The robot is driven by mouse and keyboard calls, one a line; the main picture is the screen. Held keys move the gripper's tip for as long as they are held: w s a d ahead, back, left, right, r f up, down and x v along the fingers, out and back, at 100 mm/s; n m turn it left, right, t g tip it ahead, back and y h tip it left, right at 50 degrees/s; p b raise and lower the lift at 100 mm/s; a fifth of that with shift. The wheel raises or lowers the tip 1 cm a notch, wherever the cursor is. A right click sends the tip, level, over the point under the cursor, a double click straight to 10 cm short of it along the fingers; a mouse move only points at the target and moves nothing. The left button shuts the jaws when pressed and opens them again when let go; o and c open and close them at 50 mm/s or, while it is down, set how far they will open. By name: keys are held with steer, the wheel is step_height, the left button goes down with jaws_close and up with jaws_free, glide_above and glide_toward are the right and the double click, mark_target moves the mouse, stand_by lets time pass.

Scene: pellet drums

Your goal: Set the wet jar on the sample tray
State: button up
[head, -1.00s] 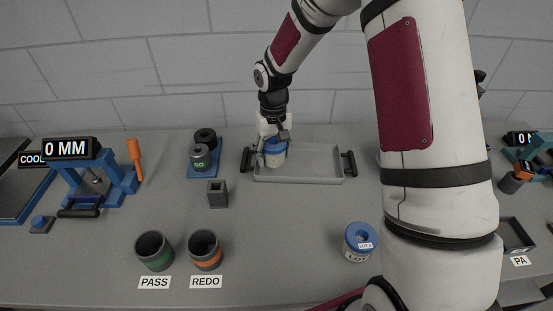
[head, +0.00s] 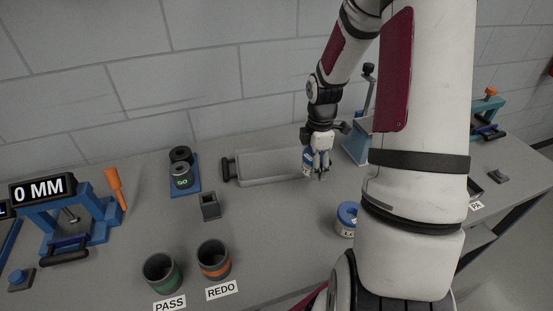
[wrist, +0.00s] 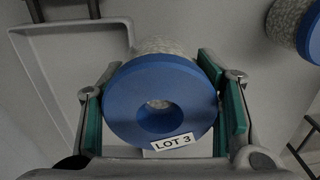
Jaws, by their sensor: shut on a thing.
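My gripper (head: 321,172) is shut on a jar with a blue lid. The held jar (head: 308,161) is at the right end of the sample tray (head: 268,181), a shallow grey tray with dark handles. In the wrist view, the held jar's lid (wrist: 160,72) reads LOT 3, with green-padded fingers on both sides. The tray wall (wrist: 127,40) runs to the left of it there. I cannot tell the jar's height above the tray or table. A second blue-lidded jar (head: 346,212) stands on the table, partly behind my arm. Neither jar shows clearly as wet.
PASS cup (head: 163,272) and REDO cup (head: 214,259) stand at the front. A small grey square holder (head: 210,206) and a blue stand with dark weights (head: 181,173) are left of the tray. A blue gauge frame (head: 70,215) is further left.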

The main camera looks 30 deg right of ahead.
steer(key=shift+s+d+n, duration=0.5)
steer(key=shift+s+d, duration=0.15)
steer(key=shift+s, duration=0.15)
glide_above(276, 165)
steer(key=shift+s+d+f, duration=0.15)
steer(key=shift+d+f, duration=0.05)
steer(key=shift+f, duration=0.5)
steer(key=shift+w+a+f, duration=0.15)
steer(key=shift+w+f, duration=0.05)
steer(key=shift+f, duration=0.1)
steer(key=shift+f+p, duration=0.35)
steer(key=shift+f, duration=1.1)
steer(key=shift+f, duration=0.1)
steer(key=o, duration=1.4)
